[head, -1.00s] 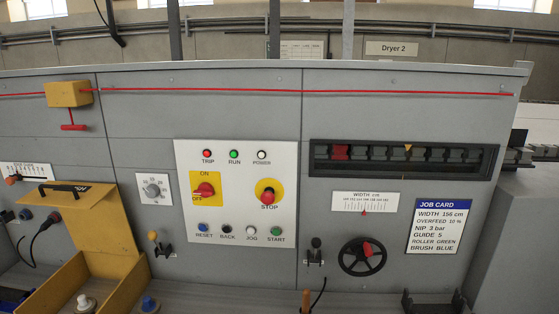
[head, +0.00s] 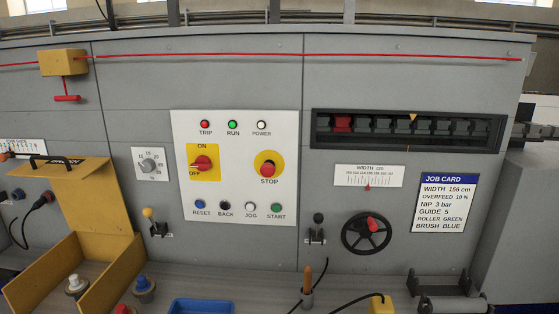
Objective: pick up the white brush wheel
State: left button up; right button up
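A white-topped wheel (head: 76,284), which looks like the white brush wheel, stands on the grey bench at the lower left, within the low yellow walls. A blue-topped wheel (head: 144,284) stands to its right, outside the yellow wall. A red-topped piece (head: 124,309) is cut off by the bottom edge between them. Neither of my grippers shows in the head view.
The yellow guard (head: 90,205) rises behind the wheels. A blue tray (head: 201,307) lies at the bottom edge. An orange-handled tool (head: 308,285), a black cable and a yellow block (head: 381,304) are further right. The control panel (head: 235,166) stands behind the bench.

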aim_at(78, 285)
jog(key=u, duration=1.25)
